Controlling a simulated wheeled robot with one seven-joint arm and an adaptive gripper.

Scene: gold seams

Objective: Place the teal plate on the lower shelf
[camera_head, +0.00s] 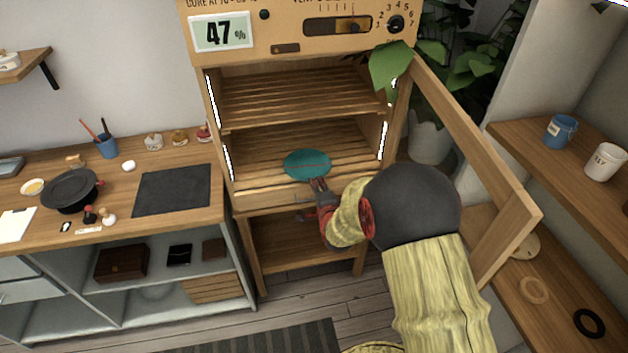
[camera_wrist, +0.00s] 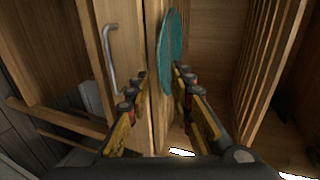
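The teal plate (camera_head: 307,163) is at the front of the wooden cabinet's lower slatted shelf (camera_head: 255,160), near its front edge. It looks flat in the head view; whether it fully rests on the slats is hard to tell. My gripper (camera_head: 318,184) reaches in from the front, at the plate's near edge. In the wrist view the plate (camera_wrist: 172,45) shows as a narrow ellipse just ahead of the fingers. My gripper (camera_wrist: 158,75) has its fingers apart there, with a visible gap between the left finger and the plate. The right finger overlaps the plate's side.
The upper slatted shelf (camera_head: 300,95) is empty. The cabinet door (camera_head: 480,150) stands open at the right. Leaves (camera_head: 390,70) hang by the upper right opening. A front panel with a metal handle (camera_wrist: 110,55) lies below the shelf. A counter (camera_head: 125,190) with utensils stands left.

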